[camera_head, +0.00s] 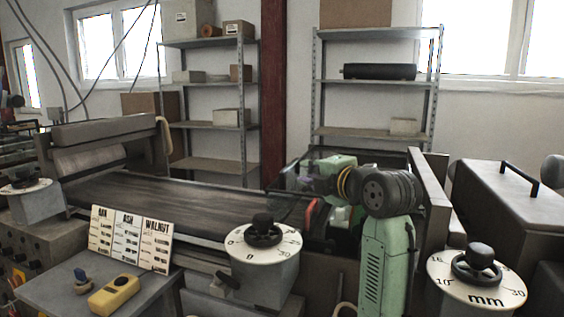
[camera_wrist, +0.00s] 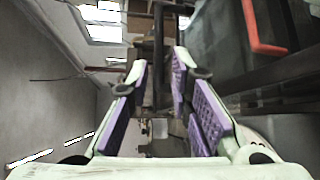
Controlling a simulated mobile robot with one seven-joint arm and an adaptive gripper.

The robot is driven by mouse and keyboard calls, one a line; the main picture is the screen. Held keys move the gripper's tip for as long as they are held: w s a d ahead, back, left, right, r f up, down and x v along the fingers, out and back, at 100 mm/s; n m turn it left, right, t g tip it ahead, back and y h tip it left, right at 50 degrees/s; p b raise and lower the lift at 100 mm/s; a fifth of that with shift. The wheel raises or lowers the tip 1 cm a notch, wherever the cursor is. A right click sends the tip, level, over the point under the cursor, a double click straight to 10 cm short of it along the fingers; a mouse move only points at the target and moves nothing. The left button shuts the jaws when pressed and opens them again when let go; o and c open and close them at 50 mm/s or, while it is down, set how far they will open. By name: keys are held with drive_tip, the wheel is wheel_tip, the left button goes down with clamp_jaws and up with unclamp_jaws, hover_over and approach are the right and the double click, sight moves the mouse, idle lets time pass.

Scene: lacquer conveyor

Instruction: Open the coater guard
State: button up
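The coater guard (camera_head: 292,173) looks like a dark see-through cover at the right end of the belt. It appears lowered, but my arm hides part of it. A red handle (camera_head: 311,212) shows beside my arm, and the handle also shows at the upper right of the wrist view (camera_wrist: 268,46), beyond the right finger. My gripper (camera_wrist: 160,72) is open, with purple pads spread apart and nothing clearly held between them. The handle is outside the fingers. In the head view the gripper is near the guard, largely hard to make out against it.
A dark conveyor belt (camera_head: 165,203) runs left of the guard. Two dial knobs (camera_head: 262,237) (camera_head: 477,280) stand in front. A yellow device (camera_head: 114,293) and wood sample cards (camera_head: 130,239) are at lower left. A grey housing (camera_head: 505,200) with a black handle is at right.

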sight(291, 167)
drive_tip(key=p+x, duration=0.3)
drive_tip(key=x, duration=0.6)
drive_tip(key=shift+w+a+p, duration=0.1)
drive_tip(key=shift+a+p, duration=0.1)
drive_tip(key=shift+p, duration=0.15)
drive_tip(key=shift+w+a+f, duration=0.1)
drive_tip(key=shift+w+a, duration=0.05)
drive_tip(key=shift+w, duration=0.25)
clamp_jaws()
